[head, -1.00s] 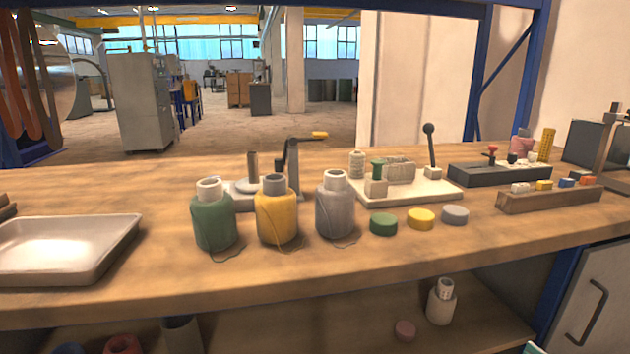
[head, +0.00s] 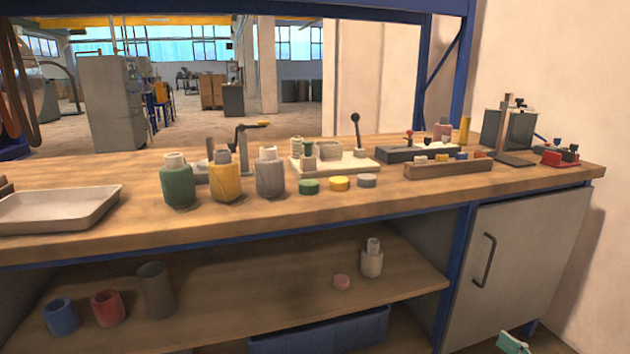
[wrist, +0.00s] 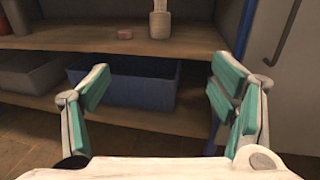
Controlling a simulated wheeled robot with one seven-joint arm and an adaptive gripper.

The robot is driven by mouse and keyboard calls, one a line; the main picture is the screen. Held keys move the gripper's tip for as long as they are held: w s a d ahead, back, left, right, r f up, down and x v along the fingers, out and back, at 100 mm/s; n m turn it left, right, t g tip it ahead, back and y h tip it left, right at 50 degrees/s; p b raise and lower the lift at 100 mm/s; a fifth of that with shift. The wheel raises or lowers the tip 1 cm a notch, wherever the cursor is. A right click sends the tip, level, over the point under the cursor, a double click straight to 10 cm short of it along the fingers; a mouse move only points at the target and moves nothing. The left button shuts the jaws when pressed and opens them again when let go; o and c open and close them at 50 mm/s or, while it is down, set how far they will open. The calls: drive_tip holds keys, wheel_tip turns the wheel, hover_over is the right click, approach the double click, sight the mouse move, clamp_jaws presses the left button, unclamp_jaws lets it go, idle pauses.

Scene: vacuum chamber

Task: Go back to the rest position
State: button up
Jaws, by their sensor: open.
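My gripper (wrist: 158,100) is open and empty in the wrist view, its two teal-padded fingers spread wide. It faces the lower part of the workbench, apart from the shelf and from the blue bin (wrist: 125,87). In the head view only a small teal and white part of my gripper (head: 511,343) shows at the bottom right edge, in front of the cabinet's foot. The rest of my arm is out of that picture.
The workbench top (head: 330,215) holds green (head: 177,184), yellow (head: 225,180) and grey (head: 270,175) bottles, with loose caps beside them. A metal tray (head: 60,208) lies at left. The lower shelf (head: 230,293) holds several containers. A grey cabinet (head: 520,265) stands at right.

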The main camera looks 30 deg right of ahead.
drive_tip(key=w+a+r+n+g+y, duration=0.5)
drive_tip(key=w+a+r+n+y, duration=0.45)
drive_tip(key=a+r, duration=0.25)
drive_tip(key=w+a+r+n+g+y, duration=0.1)
drive_tip(key=w+a+r+n+g, duration=0.1)
drive_tip(key=a+r+n+g, duration=0.35)
drive_tip(key=w+a+r+n+g+y, duration=0.1)
drive_tip(key=a+r+n+g+y, duration=0.15)
drive_tip(key=a, duration=0.55)
drive_tip(key=s+a+r+n+g+h, duration=0.2)
drive_tip(key=s+a+r+n+g, duration=0.15)
drive_tip(key=a, duration=0.35)
drive_tip(key=s+a+r+n+g+h, duration=0.2)
drive_tip(key=s+a+n, duration=0.1)
drive_tip(key=a+n, duration=0.25)
drive_tip(key=s+a+r+n+h, duration=0.2)
drive_tip(key=s+a+n+h, duration=0.1)
drive_tip(key=s+n+h, duration=0.8)
wheel_tip(320, 180, up, 31)
drive_tip(key=s+m+t+y+p, duration=0.1)
drive_tip(key=t+p, duration=0.3)
drive_tip(key=p, duration=2.5)
drive_tip(key=shift+s+d+t+y, duration=0.15)
drive_tip(key=shift+s+t+y, duration=0.2)
drive_tip(key=shift+s+y, duration=0.35)
drive_tip(key=shift+w+r, duration=0.1)
drive_tip(key=shift+w, duration=0.05)
